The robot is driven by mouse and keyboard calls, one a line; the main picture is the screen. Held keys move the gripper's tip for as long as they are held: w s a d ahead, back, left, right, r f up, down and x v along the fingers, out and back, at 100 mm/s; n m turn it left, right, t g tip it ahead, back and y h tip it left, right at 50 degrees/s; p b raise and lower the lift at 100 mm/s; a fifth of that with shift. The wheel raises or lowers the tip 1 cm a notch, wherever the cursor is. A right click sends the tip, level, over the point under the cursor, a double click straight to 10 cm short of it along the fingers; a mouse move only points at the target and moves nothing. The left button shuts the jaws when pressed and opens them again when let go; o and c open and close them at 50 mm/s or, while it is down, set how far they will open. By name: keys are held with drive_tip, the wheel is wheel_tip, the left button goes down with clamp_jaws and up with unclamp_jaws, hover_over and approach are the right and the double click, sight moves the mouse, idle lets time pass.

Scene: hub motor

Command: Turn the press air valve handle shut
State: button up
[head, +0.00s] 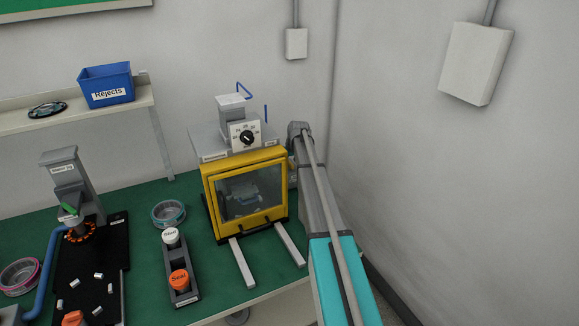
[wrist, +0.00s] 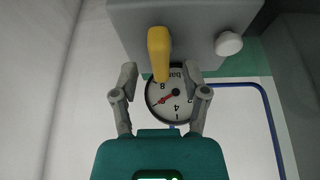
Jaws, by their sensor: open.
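The yellow valve handle (wrist: 159,52) shows in the wrist view, sticking out from a grey block (wrist: 200,25) and lying along the picture's up-down direction. My gripper (wrist: 160,74) is open, with one finger on each side of the handle's lower end. Gaps show between the fingers and the handle, and nothing is held. A round gauge (wrist: 172,98) marked "bar" with a red needle lies behind the fingers. In the head view the press (head: 244,156) has a yellow front with a window. My arm reaches along its right side, and the handle and fingertips are hidden there.
A white round knob (wrist: 228,43) sits right of the handle, and a blue hose (wrist: 268,110) runs past the gauge. The wall is close on the arm's right. On the green bench stand a button box (head: 187,298) and a round dish (head: 168,213).

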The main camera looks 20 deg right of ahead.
drive_tip(key=shift+w+f+b, duration=0.2)
drive_tip(key=shift+f+b, duration=0.15)
drive_tip(key=shift+f, duration=0.2)
clamp_jaws()
